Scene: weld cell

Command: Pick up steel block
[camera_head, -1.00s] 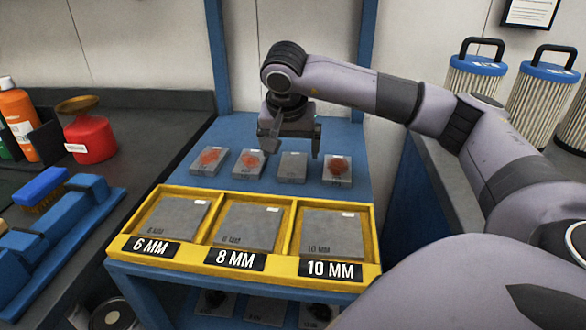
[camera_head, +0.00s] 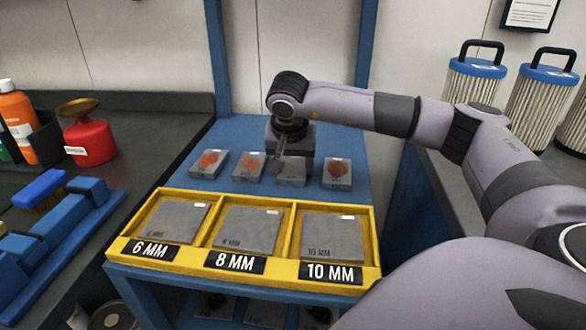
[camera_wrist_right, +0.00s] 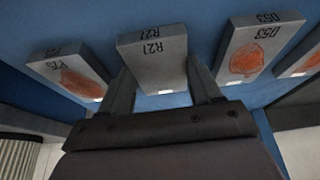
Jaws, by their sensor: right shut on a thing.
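Several grey steel blocks lie in a row on the blue bench behind the yellow tray. My right gripper (camera_head: 291,166) points down over the third block from the left and is shut on it. In the right wrist view this block (camera_wrist_right: 155,58) is plain grey, marked R21, with a finger on each side. The blocks beside it have orange-red rusty patches: one at the right (camera_head: 337,174), one to its left (camera_head: 249,167) and one farthest left (camera_head: 209,164). The held block appears to be still on the bench. My left gripper is not in view.
A yellow tray (camera_head: 236,265) with bays labelled 6 MM, 8 MM and 10 MM stands in front, a grey plate in each. A red container (camera_head: 90,140), an orange bottle (camera_head: 17,120) and a blue rack (camera_head: 60,235) are at left. Ribbed canisters (camera_head: 540,98) stand at right.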

